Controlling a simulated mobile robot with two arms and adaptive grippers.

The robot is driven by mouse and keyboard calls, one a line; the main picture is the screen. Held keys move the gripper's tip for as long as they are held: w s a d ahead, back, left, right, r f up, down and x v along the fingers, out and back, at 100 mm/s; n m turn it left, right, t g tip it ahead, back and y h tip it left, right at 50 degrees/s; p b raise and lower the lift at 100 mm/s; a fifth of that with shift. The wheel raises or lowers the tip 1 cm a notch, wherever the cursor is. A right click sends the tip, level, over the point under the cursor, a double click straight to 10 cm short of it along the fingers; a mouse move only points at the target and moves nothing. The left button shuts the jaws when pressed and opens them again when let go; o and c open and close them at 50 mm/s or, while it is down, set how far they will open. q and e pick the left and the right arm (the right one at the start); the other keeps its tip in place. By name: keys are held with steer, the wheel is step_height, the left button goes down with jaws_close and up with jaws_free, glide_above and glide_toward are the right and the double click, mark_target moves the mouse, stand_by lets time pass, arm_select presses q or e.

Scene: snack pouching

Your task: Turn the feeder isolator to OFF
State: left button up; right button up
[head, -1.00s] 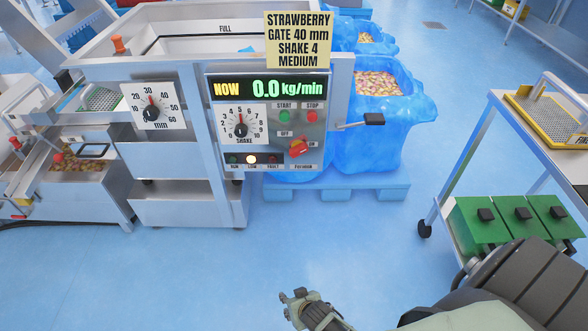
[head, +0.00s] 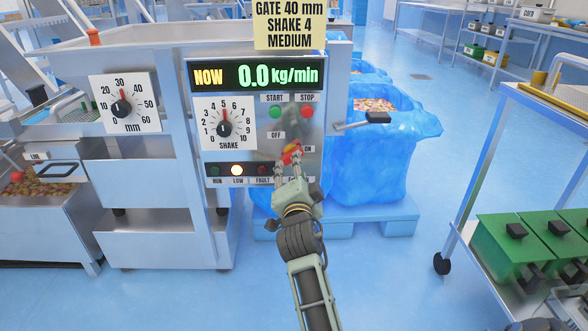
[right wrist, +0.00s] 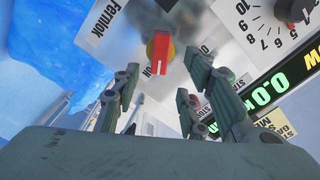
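The feeder isolator (head: 291,152) is a red handle on a yellow round base, low on the right of the feeder's control panel. In the right wrist view the red handle (right wrist: 160,48) appears upside down, its end at the ON label. The OFF label (head: 275,135) is to its upper left in the head view. My right gripper (head: 288,166) is open in front of the isolator, its arm partly covering the panel's lower right. In the right wrist view its fingers (right wrist: 160,66) stand apart on either side of the handle; contact cannot be told. My left gripper is not in view.
Green START (head: 275,112) and red STOP (head: 307,111) buttons sit just above the isolator. A lever (head: 376,118) sticks out right of the panel. A blue-lined bin (head: 385,160) stands behind, and a cart with green boxes (head: 490,245) is at right.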

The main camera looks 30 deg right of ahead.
steer(key=b+x, duration=0.1)
steer(key=x, duration=0.6)
steer(key=shift+b, duration=0.3)
steer(key=shift+c, duration=0.4)
jaws_close()
